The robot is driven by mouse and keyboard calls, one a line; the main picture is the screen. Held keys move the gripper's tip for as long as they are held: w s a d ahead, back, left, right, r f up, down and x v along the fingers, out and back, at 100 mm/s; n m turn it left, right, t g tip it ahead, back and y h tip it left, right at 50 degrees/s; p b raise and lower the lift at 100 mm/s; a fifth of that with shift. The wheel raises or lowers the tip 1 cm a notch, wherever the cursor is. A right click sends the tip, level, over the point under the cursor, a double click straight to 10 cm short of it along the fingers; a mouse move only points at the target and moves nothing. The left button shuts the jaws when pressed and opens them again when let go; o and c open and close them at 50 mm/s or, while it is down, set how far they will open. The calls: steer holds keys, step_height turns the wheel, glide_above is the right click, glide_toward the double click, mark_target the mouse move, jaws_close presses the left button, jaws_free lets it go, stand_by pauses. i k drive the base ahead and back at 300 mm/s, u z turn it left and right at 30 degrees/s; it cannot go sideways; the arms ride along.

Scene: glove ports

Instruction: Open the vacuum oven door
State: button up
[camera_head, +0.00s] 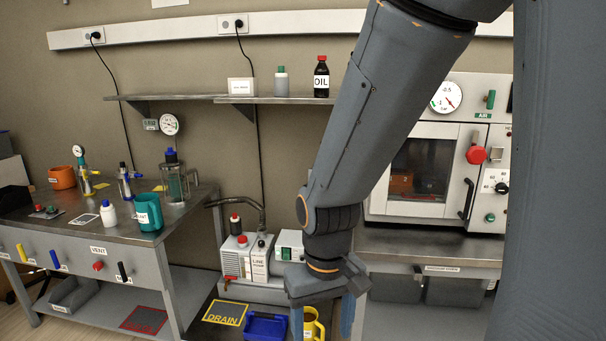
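The vacuum oven (491,225) is a white box on a grey bench at the right, partly hidden by my arm. Its door (400,209) has a dark window (420,168) and looks shut. A black bar handle (467,199) stands upright at the door's right edge, and a red knob (476,154) sits above it. My gripper (322,318) points down in front of the bench, left of and below the oven, well apart from the handle. Its two blue fingers are spread with no object seen held between them; the tips are cut off by the frame's lower edge.
A dial gauge (446,97) and green air valve (490,99) sit above the oven door. A pump (246,258), blue bin (267,327) and yellow mug (312,325) stand low near my gripper. A cluttered table (60,226) is at left.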

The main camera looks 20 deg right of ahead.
mark_target(463, 176)
steer(key=z, duration=1.35)
steer(key=k, duration=0.1)
steer(key=z, duration=0.2)
